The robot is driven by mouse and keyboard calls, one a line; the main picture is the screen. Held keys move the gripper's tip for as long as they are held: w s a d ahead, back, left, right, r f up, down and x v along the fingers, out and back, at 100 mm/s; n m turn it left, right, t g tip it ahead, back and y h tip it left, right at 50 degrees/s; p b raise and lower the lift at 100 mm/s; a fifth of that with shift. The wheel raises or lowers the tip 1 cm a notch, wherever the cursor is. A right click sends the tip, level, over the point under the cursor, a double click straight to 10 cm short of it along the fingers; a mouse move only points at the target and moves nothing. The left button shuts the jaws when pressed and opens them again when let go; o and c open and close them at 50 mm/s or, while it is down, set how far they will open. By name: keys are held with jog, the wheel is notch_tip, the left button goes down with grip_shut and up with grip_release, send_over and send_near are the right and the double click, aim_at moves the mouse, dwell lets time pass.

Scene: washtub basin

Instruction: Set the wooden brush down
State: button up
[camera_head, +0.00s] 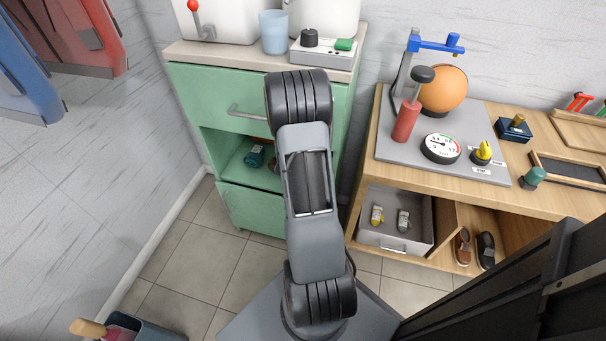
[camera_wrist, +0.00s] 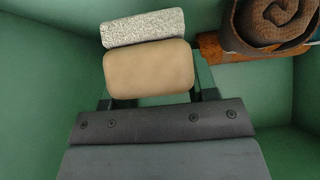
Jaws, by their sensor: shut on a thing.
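The wooden brush (camera_wrist: 149,70) shows in the wrist view as a tan rounded block, with a speckled grey strip, likely its bristles, along its far side. My gripper (camera_wrist: 150,92) is shut on it, with a dark finger at each side. The brush is inside a green-walled space that looks like the open compartment (camera_head: 235,150) of the green cabinet. In the head view my arm hides the gripper and the brush. I cannot tell whether the brush touches the compartment floor.
A brown rolled cloth (camera_wrist: 272,22) lies beside the brush at the right, near a reddish-brown wooden piece (camera_wrist: 212,48). A teal item (camera_head: 255,157) sits in the compartment. The green drawer (camera_head: 215,95) above is shut. Green floor left of the brush is bare.

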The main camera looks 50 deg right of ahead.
jog(key=shift+f+b, duration=1.05)
jog(key=shift+f, duration=0.4)
jog(key=shift+f, duration=0.1)
jog(key=shift+f, duration=0.15)
jog(key=o, duration=0.9)
jog(key=shift+o, duration=0.2)
